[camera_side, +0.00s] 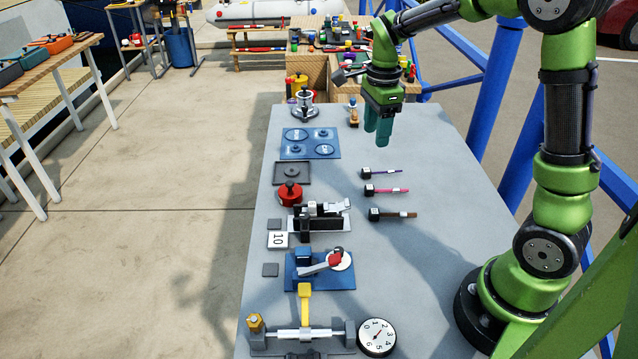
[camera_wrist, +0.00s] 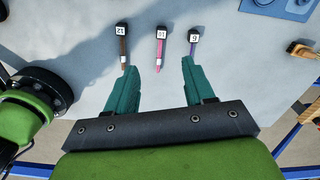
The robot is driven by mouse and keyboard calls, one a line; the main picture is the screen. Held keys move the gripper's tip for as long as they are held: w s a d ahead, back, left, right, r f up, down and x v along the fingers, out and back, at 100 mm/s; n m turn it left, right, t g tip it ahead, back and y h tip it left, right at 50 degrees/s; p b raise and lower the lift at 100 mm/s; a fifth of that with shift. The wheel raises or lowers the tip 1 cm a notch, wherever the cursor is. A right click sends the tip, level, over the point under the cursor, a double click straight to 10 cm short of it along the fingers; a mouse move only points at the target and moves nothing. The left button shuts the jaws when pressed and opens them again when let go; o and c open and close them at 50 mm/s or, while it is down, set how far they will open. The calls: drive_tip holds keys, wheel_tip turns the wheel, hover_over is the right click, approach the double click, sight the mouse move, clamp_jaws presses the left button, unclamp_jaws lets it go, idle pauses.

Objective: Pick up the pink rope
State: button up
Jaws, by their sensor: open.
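The pink rope (camera_side: 391,190) is a short straight piece with a black labelled block at its left end, lying on the grey table. In the wrist view the pink rope (camera_wrist: 159,52) shows between my fingers, beyond their tips. My gripper (camera_side: 378,128) is open and empty, with teal fingers pointing down above the table, farther back than the ropes. In the wrist view my gripper (camera_wrist: 158,66) has its fingers spread wide.
A purple rope (camera_side: 387,171) lies behind the pink one and a brown rope (camera_side: 398,214) in front. A red-capped device (camera_side: 289,192), a blue plate (camera_side: 311,145) and a clamp (camera_side: 322,212) stand to the left. The grey table (camera_side: 440,150) is clear to the right.

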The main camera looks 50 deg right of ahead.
drive_tip(key=m, duration=0.3)
hover_over(371, 187)
drive_tip(key=f, duration=1)
drive_tip(key=shift+a+f, duration=0.2)
drive_tip(key=shift+f, duration=0.15)
drive_tip(key=shift+d+f, duration=0.2)
drive_tip(key=shift+f, duration=2.5)
drive_tip(key=shift+c, duration=0.3)
clamp_jaws()
